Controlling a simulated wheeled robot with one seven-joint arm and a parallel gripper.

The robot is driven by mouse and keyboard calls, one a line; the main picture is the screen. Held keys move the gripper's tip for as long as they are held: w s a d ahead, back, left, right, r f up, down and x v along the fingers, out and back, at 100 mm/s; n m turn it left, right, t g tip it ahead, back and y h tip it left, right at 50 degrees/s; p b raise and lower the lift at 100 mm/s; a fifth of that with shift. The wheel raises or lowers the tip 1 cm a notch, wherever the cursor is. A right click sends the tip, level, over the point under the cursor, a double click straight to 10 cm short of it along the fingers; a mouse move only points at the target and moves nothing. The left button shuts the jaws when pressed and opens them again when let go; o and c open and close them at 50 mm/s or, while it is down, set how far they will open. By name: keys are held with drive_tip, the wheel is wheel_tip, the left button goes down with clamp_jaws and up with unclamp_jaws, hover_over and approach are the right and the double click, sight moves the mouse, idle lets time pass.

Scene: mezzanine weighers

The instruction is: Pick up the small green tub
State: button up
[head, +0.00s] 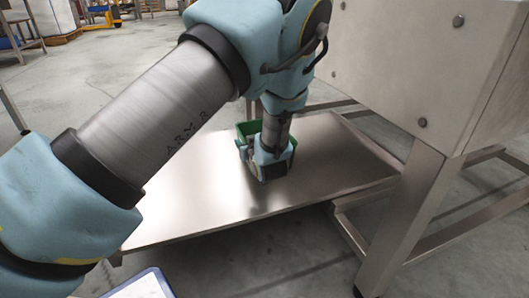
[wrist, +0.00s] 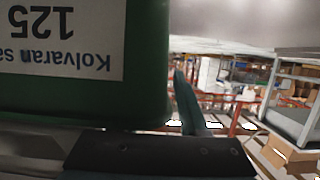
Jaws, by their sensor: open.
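The small green tub (head: 247,127) stands on the steel tabletop (head: 330,165) in the head view. My gripper (head: 268,168) is down in front of it and hides most of it. In the wrist view the tub (wrist: 145,95) fills the upper left, very close, with a white label reading "Kolvaran sa" and "125" upside down. One teal finger (wrist: 188,105) shows just right of the tub's edge. My gripper is open. Whether the finger touches the tub, and where the other finger is, I cannot tell.
A large pale metal housing (head: 415,60) on steel legs stands close on the right. The tabletop is bare around the tub. A white-and-blue tray edge (head: 145,285) shows at the bottom. Grey concrete floor lies around, with racks (wrist: 225,90) far off.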

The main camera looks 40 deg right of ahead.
drive_tip(key=shift+c, duration=0.4)
clamp_jaws()
idle(0.9)
